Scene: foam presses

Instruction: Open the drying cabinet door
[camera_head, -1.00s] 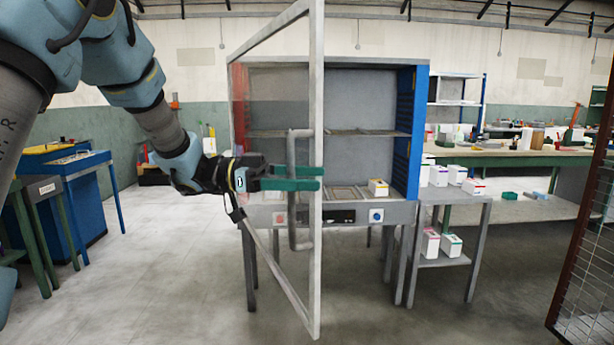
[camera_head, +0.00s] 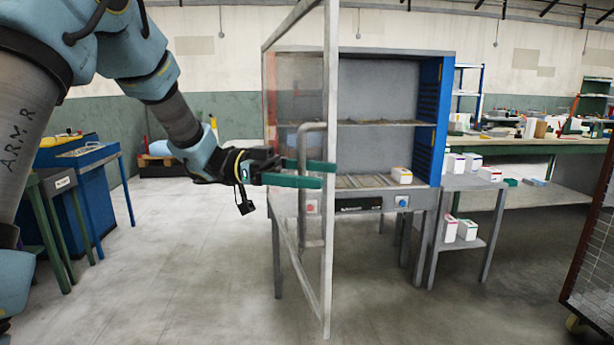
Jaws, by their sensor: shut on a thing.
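The drying cabinet (camera_head: 385,88) stands in the middle, with a grey interior, shelves and a blue right side. Its glass door (camera_head: 331,255) with a grey frame stands swung well out toward me, seen nearly edge-on. A grey bar handle (camera_head: 303,215) runs upright on the door. My gripper (camera_head: 328,174), with green fingers, is shut on the handle at its upper part. The exact contact between fingers and bar is partly hidden by the fingers and the door frame.
A small white box (camera_head: 401,175) sits inside the cabinet. A grey side table (camera_head: 470,183) with several boxes stands right of it. A blue bench (camera_head: 85,155) is at left and a mesh cage (camera_head: 594,250) at right. The floor (camera_head: 190,270) before the door is clear.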

